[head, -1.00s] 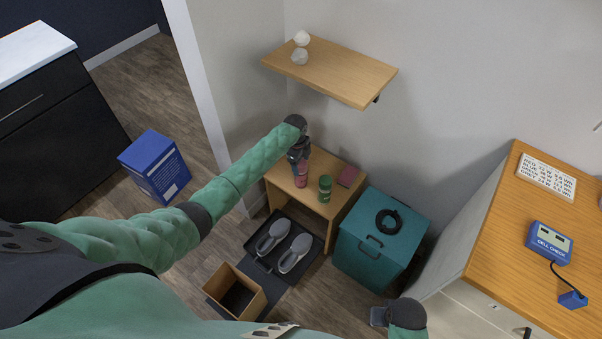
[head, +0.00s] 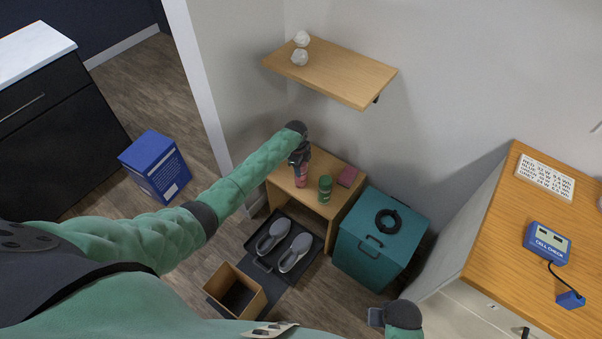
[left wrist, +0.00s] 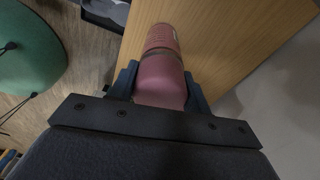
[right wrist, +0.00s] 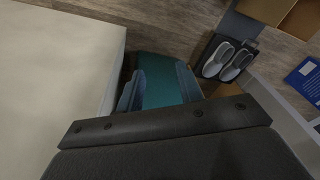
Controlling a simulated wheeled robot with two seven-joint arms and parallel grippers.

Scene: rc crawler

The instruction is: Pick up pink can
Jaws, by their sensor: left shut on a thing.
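The pink can (head: 301,177) is at the small wooden table (head: 328,207), under my left gripper (head: 300,163). In the left wrist view the can (left wrist: 161,75) is between the two dark fingers of the left gripper (left wrist: 160,88), which are shut on it. I cannot tell whether the can still touches the table. My right gripper (head: 376,317) is low at the right of the head view, away from the can. In the right wrist view its fingers (right wrist: 160,90) are spread with nothing between them.
A green can (head: 325,188) and a dark pink box (head: 348,176) stand right of the pink can. A teal box (head: 350,262) with a black ring (head: 388,220) is beside the table. A wall shelf (head: 345,80) hangs above. Shoes (head: 295,252) on a tray lie in front.

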